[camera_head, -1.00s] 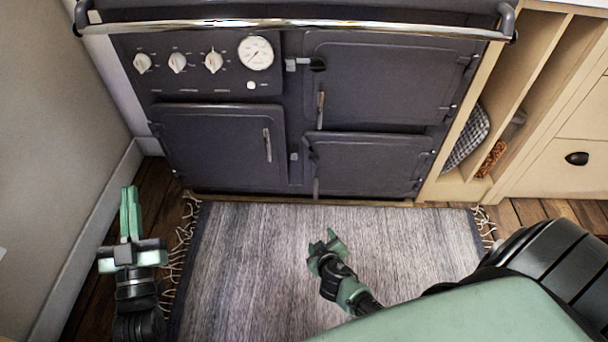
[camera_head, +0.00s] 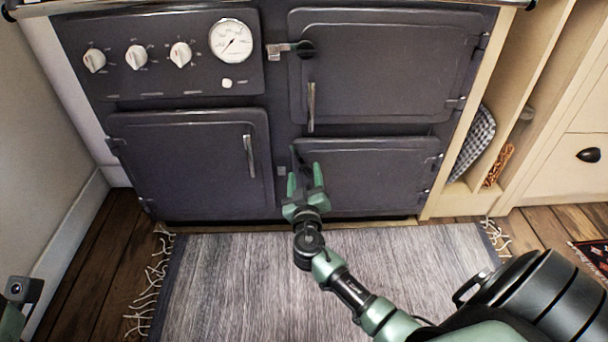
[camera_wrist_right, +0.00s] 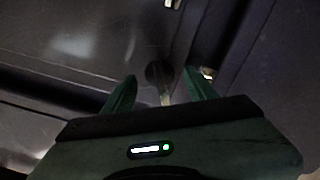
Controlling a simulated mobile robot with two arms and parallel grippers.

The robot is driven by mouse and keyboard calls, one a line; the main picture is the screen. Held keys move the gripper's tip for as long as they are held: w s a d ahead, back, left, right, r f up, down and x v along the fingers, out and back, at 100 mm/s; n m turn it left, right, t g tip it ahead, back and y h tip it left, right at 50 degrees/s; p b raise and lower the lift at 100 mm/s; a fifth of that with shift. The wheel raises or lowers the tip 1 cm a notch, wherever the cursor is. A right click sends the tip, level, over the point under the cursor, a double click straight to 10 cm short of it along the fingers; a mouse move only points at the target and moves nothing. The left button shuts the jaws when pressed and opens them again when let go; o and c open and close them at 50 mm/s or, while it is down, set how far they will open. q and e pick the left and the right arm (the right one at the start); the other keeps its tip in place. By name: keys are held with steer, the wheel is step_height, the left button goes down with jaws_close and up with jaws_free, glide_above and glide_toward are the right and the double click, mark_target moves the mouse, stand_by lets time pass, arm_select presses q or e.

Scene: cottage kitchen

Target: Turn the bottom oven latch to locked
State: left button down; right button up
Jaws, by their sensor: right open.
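The bottom right oven door (camera_head: 375,180) is dark and closed. Its latch (camera_head: 296,158) is at the door's upper left corner, partly hidden by my right gripper (camera_head: 305,178). In the right wrist view the latch shows as a dark round knob (camera_wrist_right: 157,73) with a paler bar hanging down from it, between my fingertips. The right gripper is open, fingers pointing at the latch; I cannot tell whether they touch it. A small metal catch (camera_head: 281,171) is on the oven frame left of the latch. Part of my left gripper (camera_head: 20,300) shows at the bottom left edge, its fingers unclear.
The upper right door (camera_head: 385,65) has a round black latch (camera_head: 306,49) with its bar pointing left. The left door (camera_head: 190,165) has a vertical handle (camera_head: 249,156). A grey fringed rug (camera_head: 230,285) lies before the oven. Cream cabinets (camera_head: 560,165) stand at right.

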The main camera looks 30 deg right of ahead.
steer(key=shift+x, duration=0.85)
jaws_close()
stand_by(0.8)
